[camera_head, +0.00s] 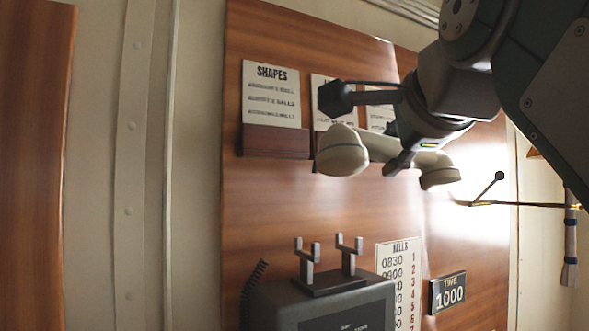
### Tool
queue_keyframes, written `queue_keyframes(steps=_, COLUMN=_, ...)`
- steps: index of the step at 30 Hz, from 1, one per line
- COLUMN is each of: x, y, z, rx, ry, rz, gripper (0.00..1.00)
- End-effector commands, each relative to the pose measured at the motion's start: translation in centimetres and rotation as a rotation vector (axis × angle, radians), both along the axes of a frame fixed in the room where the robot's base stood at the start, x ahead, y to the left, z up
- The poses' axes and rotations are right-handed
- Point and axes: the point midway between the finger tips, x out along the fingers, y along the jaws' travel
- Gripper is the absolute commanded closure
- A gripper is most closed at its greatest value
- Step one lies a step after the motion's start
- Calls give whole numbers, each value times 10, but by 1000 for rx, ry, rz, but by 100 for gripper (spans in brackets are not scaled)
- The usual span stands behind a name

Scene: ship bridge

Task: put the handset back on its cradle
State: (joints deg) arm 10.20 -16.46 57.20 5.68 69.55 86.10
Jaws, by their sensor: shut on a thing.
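The cream handset (343,152) is in the air in front of the wooden panel, with its two round ends hanging downward. My gripper (367,130) comes in from the upper right and is shut on the middle of the handset. One finger shows in front of the grip, and part of the handset is hidden behind it. The cradle (330,281) is a dark base with two upright forked prongs on top of a dark grey telephone box (320,308). It stands below the handset, a little to the left, with a clear gap between them.
A coiled dark cord (252,290) is at the box's left side. A bells card (400,275) and a time plate reading 1000 (447,292) are right of the box. A shapes card (270,95) sits in a wooden holder left of the handset. A thin rod (520,204) juts at right.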

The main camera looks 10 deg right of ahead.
Motion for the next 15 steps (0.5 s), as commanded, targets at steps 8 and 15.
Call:
queue_keyframes(steps=8, x=24, y=-5, z=-9, rx=9, ry=-49, rz=-34, gripper=100)
queue_keyframes(steps=15, x=73, y=-2, z=-31, rx=6, ry=-158, rz=-64, gripper=100)
